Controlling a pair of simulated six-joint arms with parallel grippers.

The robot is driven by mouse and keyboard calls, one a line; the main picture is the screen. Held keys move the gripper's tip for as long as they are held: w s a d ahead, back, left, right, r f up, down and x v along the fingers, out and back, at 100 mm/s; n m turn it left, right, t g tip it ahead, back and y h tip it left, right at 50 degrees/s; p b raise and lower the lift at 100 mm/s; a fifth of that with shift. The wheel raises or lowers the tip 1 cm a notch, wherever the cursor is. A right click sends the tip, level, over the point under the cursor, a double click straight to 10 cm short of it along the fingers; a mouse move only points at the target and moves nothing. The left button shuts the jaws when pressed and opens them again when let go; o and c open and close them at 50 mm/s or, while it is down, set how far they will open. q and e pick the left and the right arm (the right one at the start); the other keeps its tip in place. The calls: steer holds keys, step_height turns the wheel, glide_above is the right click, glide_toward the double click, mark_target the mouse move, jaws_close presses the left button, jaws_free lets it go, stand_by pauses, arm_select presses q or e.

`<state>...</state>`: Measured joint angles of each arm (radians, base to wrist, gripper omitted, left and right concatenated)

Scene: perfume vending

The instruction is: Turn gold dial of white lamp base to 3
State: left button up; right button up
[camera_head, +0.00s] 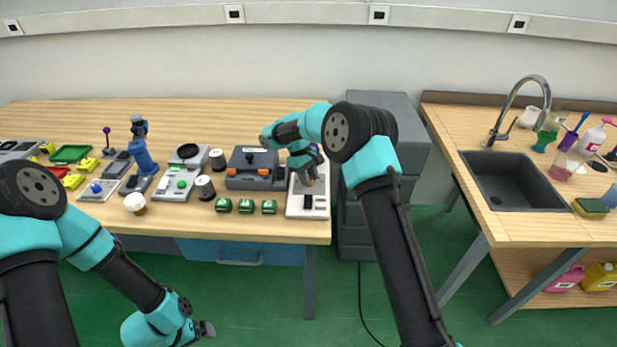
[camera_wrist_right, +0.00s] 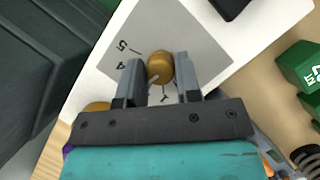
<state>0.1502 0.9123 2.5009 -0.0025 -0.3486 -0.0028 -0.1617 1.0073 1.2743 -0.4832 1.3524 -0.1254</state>
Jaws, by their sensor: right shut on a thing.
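The white lamp base (camera_head: 308,211) stands at the right end of the wooden table; in the right wrist view its white top (camera_wrist_right: 215,22) carries a grey plate (camera_wrist_right: 200,50) with the numerals 5 and 4 visible. The gold dial (camera_wrist_right: 160,66) on this plate has a pale pointer mark, aimed toward the lower left. My right gripper (camera_head: 308,181) is over the base and shut on the dial, one finger on each side. Its fingers hide other numerals. My left gripper (camera_head: 204,330) hangs low in front of the table, away from the base; its jaws are too small to read.
A second gold part (camera_wrist_right: 97,107) shows partly behind my right gripper. Several green boxes (camera_head: 246,206) lie left of the base, and a dark grey device (camera_head: 250,160) stands behind them. Grey drawers (camera_head: 355,222) stand just right of the table; a sink (camera_head: 510,180) is farther right.

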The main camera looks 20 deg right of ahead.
steer(key=shift+m, duration=0.5)
steer(key=shift+y, duration=0.3)
steer(key=o, duration=0.9)
steer(key=shift+c, duration=0.2)
steer(key=shift+r, duration=0.1)
steer(key=v, duration=1.7)
steer(key=shift+w, duration=0.2)
